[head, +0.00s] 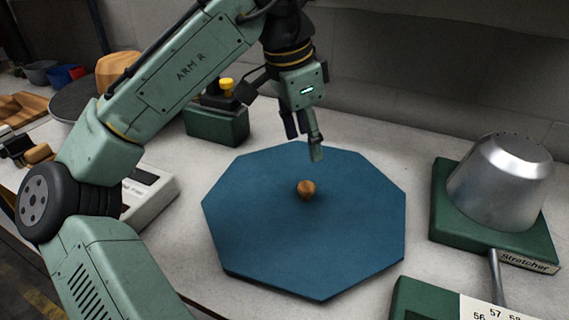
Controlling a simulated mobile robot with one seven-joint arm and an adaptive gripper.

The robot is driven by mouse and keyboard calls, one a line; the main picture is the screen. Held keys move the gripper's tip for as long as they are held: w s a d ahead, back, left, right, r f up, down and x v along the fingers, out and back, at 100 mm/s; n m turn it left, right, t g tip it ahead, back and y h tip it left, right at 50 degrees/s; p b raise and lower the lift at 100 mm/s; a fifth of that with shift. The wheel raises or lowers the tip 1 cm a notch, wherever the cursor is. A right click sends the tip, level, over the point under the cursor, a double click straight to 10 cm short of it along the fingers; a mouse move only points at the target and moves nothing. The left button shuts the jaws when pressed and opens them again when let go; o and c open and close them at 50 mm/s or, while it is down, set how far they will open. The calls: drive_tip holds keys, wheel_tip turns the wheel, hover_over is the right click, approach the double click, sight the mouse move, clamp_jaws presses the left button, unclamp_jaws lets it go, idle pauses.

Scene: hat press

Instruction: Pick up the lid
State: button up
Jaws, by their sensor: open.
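The lid (350,235) is a flat blue octagonal panel with a round wooden knob (306,189) near its middle. It lies on the pale worktop. My gripper (304,148) is open and empty above the lid's far part, behind the knob and apart from it. One finger shows pale green at its tip, and the other is dark. What lies beneath the lid is hidden.
A metal dome on a green base marked Stretcher (500,180) stands at the right. A green block with a number scale (425,300) is at the front right. A dark green box (217,125) and a white device (150,195) stand at the left. Bare worktop surrounds the lid.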

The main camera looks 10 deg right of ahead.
sight(307, 186)
drive_tip(key=shift+g+y, duration=0.6)
drive_tip(key=f, duration=0.4)
drive_tip(key=s+f, duration=0.1)
drive_tip(key=f, duration=0.1)
drive_tip(key=shift+a, duration=0.4)
drive_tip(key=shift+d+f+p, duration=0.15)
drive_tip(key=shift+d+f, duration=0.1)
drive_tip(key=shift+f, duration=0.6)
drive_tip(key=shift+d+f+p, duration=0.15)
drive_tip(key=shift+d+f, duration=0.05)
drive_tip(key=shift+f, duration=0.6)
drive_tip(key=shift+d+f+p, duration=0.15)
drive_tip(key=shift+d+f, duration=0.1)
drive_tip(key=shift+f, duration=0.6)
drive_tip(key=shift+c, duration=0.6)
clamp_jaws()
